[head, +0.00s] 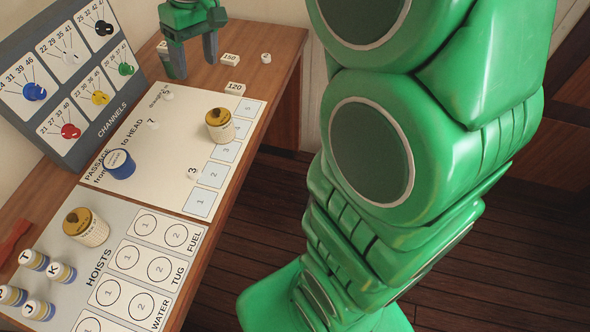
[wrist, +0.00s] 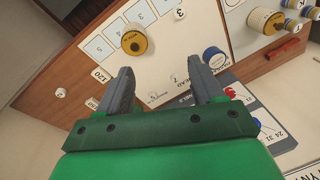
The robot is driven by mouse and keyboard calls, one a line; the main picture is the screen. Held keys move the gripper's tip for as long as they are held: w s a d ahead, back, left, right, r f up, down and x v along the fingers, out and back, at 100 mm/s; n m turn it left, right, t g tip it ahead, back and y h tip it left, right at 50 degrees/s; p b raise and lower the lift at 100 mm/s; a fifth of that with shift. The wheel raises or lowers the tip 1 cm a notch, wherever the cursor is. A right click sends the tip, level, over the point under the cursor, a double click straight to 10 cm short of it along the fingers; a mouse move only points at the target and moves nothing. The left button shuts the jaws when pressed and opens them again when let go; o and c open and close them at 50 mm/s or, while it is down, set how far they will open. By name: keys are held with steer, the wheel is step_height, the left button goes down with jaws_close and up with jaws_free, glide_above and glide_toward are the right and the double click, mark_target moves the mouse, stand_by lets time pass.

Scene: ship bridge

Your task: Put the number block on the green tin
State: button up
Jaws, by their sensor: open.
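My gripper (head: 192,58) is open and empty above the far end of the table. In the wrist view its two grey fingers (wrist: 160,82) stand wide apart over the chart. Small white blocks with printed numbers lie to its right in the head view: one marked 150 (head: 230,58) and one marked 120 (head: 235,88). The 120 block (wrist: 102,75) also shows left of the fingers in the wrist view. I cannot tell which block the task means. I cannot make out a green tin; one may be hidden behind my gripper.
A yellow-topped tin (head: 220,125) and a blue tin (head: 119,163) stand on the passage chart (head: 150,150). A larger yellow-topped tin (head: 85,226) and several lettered cylinders stand on the hoists board (head: 115,235). An upright channels panel (head: 85,85) borders the left side.

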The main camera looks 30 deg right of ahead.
steer(key=s+d+f+m, duration=0.1)
steer(key=s+d+f, duration=0.1)
steer(key=s, duration=0.7)
steer(key=s+d+f+m+g+h, duration=0.1)
steer(key=s+f+m, duration=0.1)
steer(key=s, duration=0.8)
steer(key=s+d+f+m+h, duration=0.1)
steer(key=s+d+f, duration=0.1)
steer(key=s, duration=0.7)
steer(key=shift+s+d+f+m+g, duration=0.3)
steer(key=shift+s+f+g, duration=0.1)
steer(key=shift+f, duration=0.2)
